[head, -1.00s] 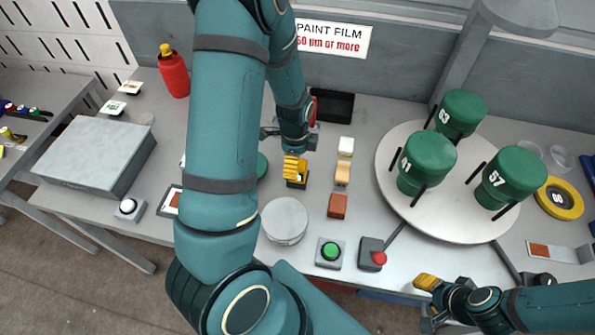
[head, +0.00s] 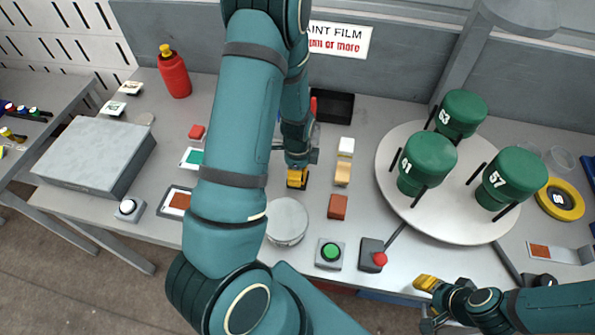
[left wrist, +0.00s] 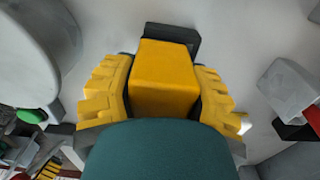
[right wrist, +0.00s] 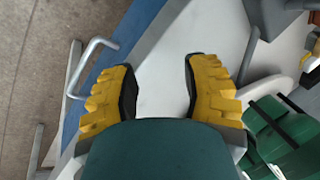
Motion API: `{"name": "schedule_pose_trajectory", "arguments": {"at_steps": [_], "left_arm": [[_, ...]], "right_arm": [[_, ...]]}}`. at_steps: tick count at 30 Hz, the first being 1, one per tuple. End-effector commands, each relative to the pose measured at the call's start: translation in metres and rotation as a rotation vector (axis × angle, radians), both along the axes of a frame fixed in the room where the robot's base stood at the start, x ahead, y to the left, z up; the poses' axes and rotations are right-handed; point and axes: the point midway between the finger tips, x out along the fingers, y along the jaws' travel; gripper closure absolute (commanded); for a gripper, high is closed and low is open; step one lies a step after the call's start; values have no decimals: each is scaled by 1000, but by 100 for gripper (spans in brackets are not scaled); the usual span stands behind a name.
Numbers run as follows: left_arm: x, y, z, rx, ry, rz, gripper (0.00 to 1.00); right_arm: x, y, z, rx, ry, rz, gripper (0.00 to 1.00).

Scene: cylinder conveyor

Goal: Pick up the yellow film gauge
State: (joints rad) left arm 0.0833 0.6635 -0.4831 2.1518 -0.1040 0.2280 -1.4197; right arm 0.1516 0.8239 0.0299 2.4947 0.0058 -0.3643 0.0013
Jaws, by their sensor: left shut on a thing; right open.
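The yellow film gauge (left wrist: 165,75) is a yellow block with a dark part at its far end. In the left wrist view it sits between the two yellow fingers of my left gripper (left wrist: 163,98), which is shut on it. In the head view my left gripper (head: 297,172) is over the table, left of the small blocks, and the gauge is mostly hidden under it. My right gripper (head: 428,300) is at the table's front edge, low on the right. In the right wrist view it (right wrist: 160,90) is open and empty.
A white round turntable (head: 400,205) with green cylinders stands right of the left gripper. Small blocks (head: 338,206), a grey disc (head: 285,222), a green button (head: 330,252) and a red-knobbed lever (head: 379,258) are nearby. A black tray (head: 333,105) lies behind.

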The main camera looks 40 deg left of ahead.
Motion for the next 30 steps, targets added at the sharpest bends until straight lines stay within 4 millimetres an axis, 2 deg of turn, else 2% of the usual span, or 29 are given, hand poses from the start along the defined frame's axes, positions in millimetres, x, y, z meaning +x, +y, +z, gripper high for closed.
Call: {"name": "schedule_pose_trajectory", "arguments": {"at_steps": [8,11,21,25,30], "left_arm": [[0,0,4,0,-1,0,93],[1,0,16,1,-4,0,93],[1,0,80,1,-5,-1,93],[1,0,94,-1,-3,0,93],[0,0,101,0,-1,-1,93]], "right_arm": [[0,0,1,0,0,0,53],[0,0,2,0,0,0,53],[0,-1,9,1,0,0,53],[0,-1,11,2,0,0,53],[0,-1,11,2,0,0,53]]}}
